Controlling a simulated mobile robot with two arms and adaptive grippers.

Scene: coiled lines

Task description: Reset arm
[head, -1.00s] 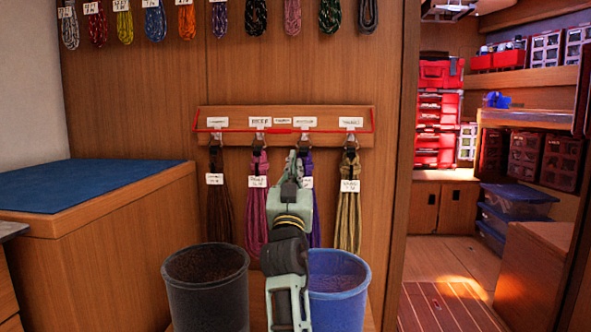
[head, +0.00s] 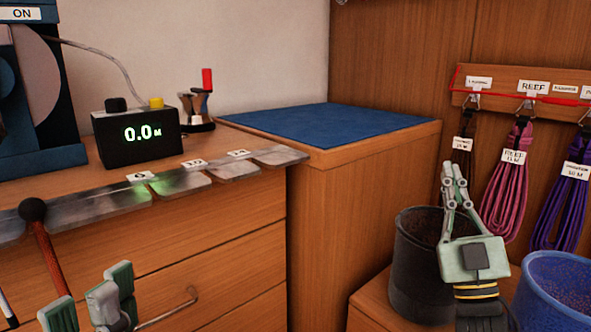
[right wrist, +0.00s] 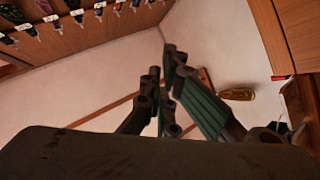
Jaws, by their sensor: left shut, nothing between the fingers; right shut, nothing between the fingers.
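My right gripper (head: 454,174) is upright and shut in the head view. It is empty, in front of the wooden wall and over the dark bin in the picture. Its fingers also show in the right wrist view (right wrist: 163,62), with nothing between them. My left gripper (head: 100,300) shows only partly at the lower left edge of the head view, in front of the drawers. It is shut and nothing shows in it; its lower part is cut off by the frame.
A dark bin (head: 416,265) and a blue bin (head: 565,290) stand at the right. Pink (head: 507,185) and purple (head: 568,205) coiled lines hang from a labelled rack (head: 550,84). A meter reading 0.0 (head: 142,132) stands on the counter, left of a blue mat (head: 335,130).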

